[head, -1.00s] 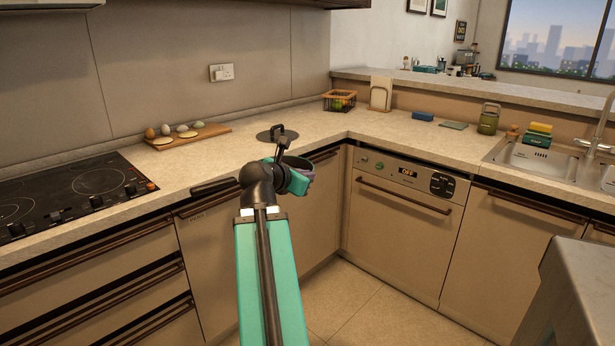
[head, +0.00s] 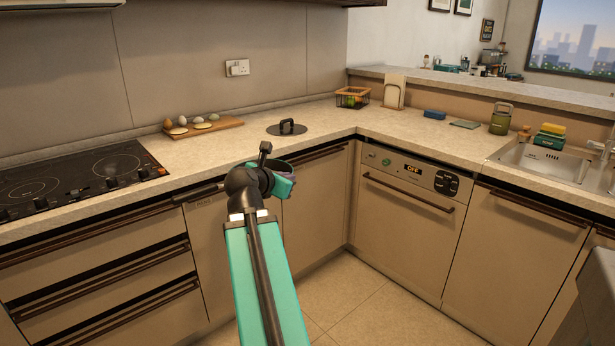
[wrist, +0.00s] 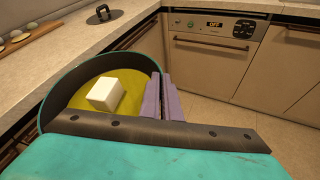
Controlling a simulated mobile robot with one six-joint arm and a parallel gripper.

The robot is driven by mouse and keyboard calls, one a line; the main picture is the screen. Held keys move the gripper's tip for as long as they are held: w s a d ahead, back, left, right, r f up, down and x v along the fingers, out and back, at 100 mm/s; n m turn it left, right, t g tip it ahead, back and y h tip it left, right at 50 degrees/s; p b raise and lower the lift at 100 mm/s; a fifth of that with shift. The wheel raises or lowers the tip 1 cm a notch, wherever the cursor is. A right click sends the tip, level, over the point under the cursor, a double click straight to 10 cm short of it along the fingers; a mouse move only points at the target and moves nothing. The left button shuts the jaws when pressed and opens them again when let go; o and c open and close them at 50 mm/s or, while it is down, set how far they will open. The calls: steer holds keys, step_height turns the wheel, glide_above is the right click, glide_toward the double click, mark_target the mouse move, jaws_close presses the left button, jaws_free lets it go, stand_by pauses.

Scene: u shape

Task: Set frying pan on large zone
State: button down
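The frying pan (wrist: 75,88) fills the left of the wrist view. It has a dark teal wall and a yellow bottom, with a white block (wrist: 106,95) lying in it. My gripper (wrist: 166,97) has purple fingers close together at the pan's right edge, shut on it. In the head view, my gripper (head: 284,172) is in front of the counter edge, and the pan is mostly hidden behind my wrist. The black cooktop (head: 75,184) is to the left, with ring-marked zones, one at the back right (head: 116,164) and one at the left (head: 27,189). Both zones look empty.
A black lid (head: 287,128) lies on the counter behind my gripper.

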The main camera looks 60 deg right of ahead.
steer(key=w+a+f+n+t+y, duration=0.2)
steer(key=w+a+f+n+t, duration=0.15)
steer(key=w+a, duration=0.85)
steer(key=w+a+f+n+t+y, duration=0.2)
steer(key=w+a+n+t, duration=0.2)
steer(key=w+a, duration=0.85)
steer(key=w+a+n+t+y, duration=0.1)
steer(key=w+a+n+y, duration=0.1)
steer(key=a, duration=0.8)
steer(key=w+a+n+t+y, duration=0.1)
steer(key=w+a+n+y, duration=0.2)
steer(key=a, duration=0.7)
steer(key=w+a+n+t+y, duration=0.2)
steer(key=w+a+n+y, duration=0.1)
steer(key=a, duration=0.7)
steer(key=shift+w+a+f+y, duration=0.4)
steer(key=shift+w+y, duration=0.3)
steer(key=shift+w, duration=0.65)
steer(key=shift+s+n, duration=0.2)
steer(key=shift+n, duration=0.05)
